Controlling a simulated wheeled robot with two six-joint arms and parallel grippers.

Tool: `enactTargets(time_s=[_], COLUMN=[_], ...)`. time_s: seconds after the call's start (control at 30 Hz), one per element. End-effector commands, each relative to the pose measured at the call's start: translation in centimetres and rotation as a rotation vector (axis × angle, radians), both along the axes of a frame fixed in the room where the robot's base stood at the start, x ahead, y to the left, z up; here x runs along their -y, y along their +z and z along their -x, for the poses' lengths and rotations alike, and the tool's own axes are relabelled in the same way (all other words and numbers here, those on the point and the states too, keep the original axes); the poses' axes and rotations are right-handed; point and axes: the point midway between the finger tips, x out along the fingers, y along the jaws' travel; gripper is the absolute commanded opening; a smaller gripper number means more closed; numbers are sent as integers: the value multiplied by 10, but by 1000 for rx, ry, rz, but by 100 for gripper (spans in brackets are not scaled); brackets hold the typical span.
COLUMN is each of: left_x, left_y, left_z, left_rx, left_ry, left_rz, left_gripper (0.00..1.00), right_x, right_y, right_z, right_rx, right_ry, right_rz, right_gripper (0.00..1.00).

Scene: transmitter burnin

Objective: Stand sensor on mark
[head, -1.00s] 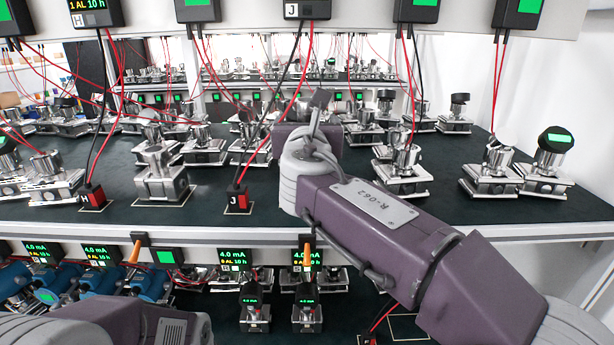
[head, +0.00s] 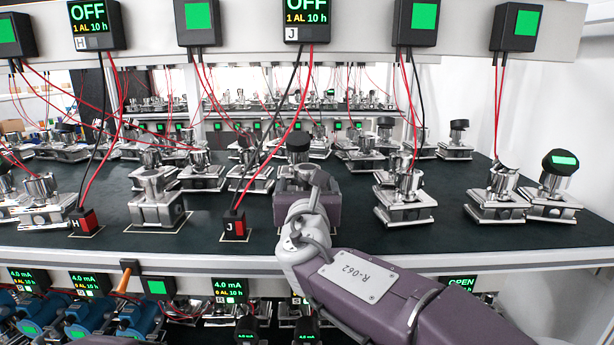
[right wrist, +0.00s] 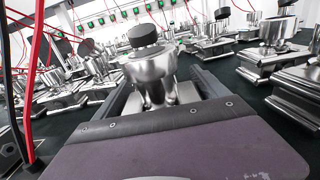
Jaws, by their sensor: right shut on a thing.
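A silver sensor with a black round cap (head: 298,147) stands upright between the jaws of my right gripper (head: 306,185) over the dark upper shelf. The right wrist view shows the same sensor (right wrist: 150,68) with a finger on each side of its base. My right gripper is shut on it. Its underside is hidden, so I cannot tell whether it touches the shelf. A pale outlined mark (head: 222,239) on the shelf lies left of the gripper, with the red-and-black plug J (head: 235,224) on it. My left gripper is out of view.
More sensors (head: 405,199) stand to the right. Red and black leads hang from display boxes (head: 307,20) above. The shelf's front edge (head: 450,258) is close below.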

Motion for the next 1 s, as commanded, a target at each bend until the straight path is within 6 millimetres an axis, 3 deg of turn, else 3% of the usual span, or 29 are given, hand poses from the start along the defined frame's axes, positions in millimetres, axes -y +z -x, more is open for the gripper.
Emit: enactTargets(time_s=[0.37, 0.4, 0.47, 0.77, 1.0], left_x=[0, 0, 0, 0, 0], left_y=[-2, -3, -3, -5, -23], left_z=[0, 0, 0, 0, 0], left_rx=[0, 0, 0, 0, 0], left_ry=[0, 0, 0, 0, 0], left_rz=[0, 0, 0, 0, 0], left_gripper=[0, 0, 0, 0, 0], right_x=[0, 0, 0, -1, -2], right_y=[-8, -12, -11, -11, -13], right_z=[0, 0, 0, 4, 49], right_rx=[7, 2, 2, 3, 5], right_ry=[1, 1, 1, 2, 6], right_rz=[-2, -1, -1, -3, -3], right_gripper=[11, 86, 100, 100, 100])
